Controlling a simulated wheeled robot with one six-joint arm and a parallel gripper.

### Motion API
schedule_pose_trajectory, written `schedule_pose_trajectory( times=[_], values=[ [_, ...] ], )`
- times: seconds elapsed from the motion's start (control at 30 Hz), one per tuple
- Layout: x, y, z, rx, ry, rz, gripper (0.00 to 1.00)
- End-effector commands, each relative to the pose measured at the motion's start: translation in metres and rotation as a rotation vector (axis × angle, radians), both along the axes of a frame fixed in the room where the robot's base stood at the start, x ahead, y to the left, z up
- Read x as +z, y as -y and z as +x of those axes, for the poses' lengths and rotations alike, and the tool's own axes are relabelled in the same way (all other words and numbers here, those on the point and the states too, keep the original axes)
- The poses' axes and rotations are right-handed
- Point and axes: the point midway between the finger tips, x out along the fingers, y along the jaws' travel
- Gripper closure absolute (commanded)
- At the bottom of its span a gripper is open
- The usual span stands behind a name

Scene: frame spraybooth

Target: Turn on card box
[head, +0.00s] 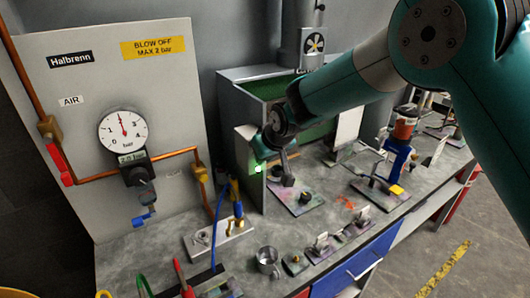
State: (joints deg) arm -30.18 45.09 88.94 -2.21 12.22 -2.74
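I cannot tell for sure which thing is the card box. My gripper (284,172) seems to point down near a stained plate (306,201) with a dark knob. The fingers are too small and dark to tell open from shut. A small bright greenish-white spot (258,169) shows beside the wrist.
A gauge panel (75,125) with copper pipes stands at the left. A metal mug (268,262), a blue hose (216,225) and a blue stand with an orange-topped cup (405,125) crowd the bench. Bare bench (150,255) shows at the left.

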Motion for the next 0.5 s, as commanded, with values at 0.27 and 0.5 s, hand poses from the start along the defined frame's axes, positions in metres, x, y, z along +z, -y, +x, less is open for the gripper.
schedule_pose_trajectory(
  times=[0.27, 0.5],
  values=[
    [0.0013, -0.0002, 0.0013, -0.001, -0.008, -0.008, 1.00],
    [0.0013, -0.0002, 0.0013, -0.001, -0.008, -0.006, 0.78]
  ],
)
